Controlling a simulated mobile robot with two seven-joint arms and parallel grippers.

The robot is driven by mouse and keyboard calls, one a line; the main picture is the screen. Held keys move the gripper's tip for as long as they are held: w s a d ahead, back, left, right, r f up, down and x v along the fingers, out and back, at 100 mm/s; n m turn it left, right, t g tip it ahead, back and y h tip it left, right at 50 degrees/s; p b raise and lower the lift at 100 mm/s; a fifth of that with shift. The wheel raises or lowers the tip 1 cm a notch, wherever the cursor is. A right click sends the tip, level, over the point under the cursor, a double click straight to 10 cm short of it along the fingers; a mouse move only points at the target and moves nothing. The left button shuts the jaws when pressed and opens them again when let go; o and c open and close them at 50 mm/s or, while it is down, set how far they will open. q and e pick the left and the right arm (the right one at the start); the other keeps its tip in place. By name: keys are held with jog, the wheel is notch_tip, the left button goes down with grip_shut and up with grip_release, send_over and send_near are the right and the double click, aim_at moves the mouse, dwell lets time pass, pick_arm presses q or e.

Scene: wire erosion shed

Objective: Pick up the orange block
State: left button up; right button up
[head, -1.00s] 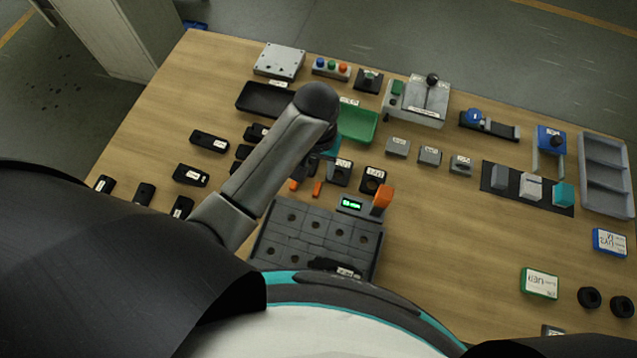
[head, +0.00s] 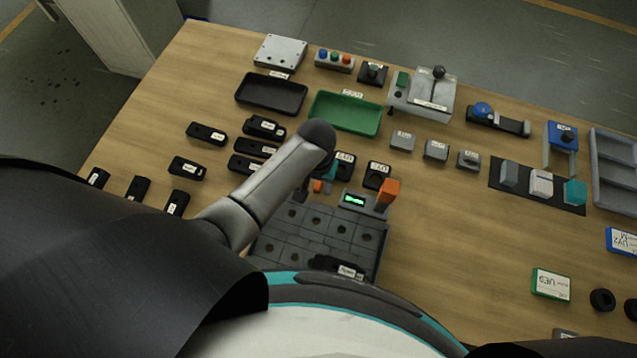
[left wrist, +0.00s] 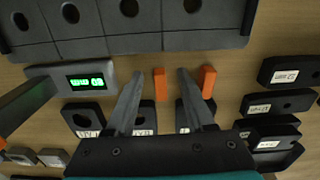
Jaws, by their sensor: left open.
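A small upright orange block (left wrist: 160,85) stands between the spread fingers of my left gripper (left wrist: 160,74) in the left wrist view, with a gap on both sides. A second, similar orange block (left wrist: 208,81) is just right of the right finger. My left gripper is open and empty. In the head view my left arm hides most of this spot; one small orange block (head: 317,186) shows beside the wrist. A larger orange piece (head: 388,192) sits at the grey device with a green display (head: 356,200). My right gripper is not in view.
A dark grey tray with round holes (left wrist: 90,45) lies close by the blocks. Black labelled square pieces (left wrist: 84,117) are under and beside the fingers. Black labelled parts (head: 187,168) lie left; a green tray (head: 345,113) and a black tray (head: 271,93) are behind.

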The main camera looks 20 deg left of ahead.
pick_arm(q)
jog(key=shift+c, duration=0.3)
jog(key=shift+r, duration=0.1)
grip_shut()
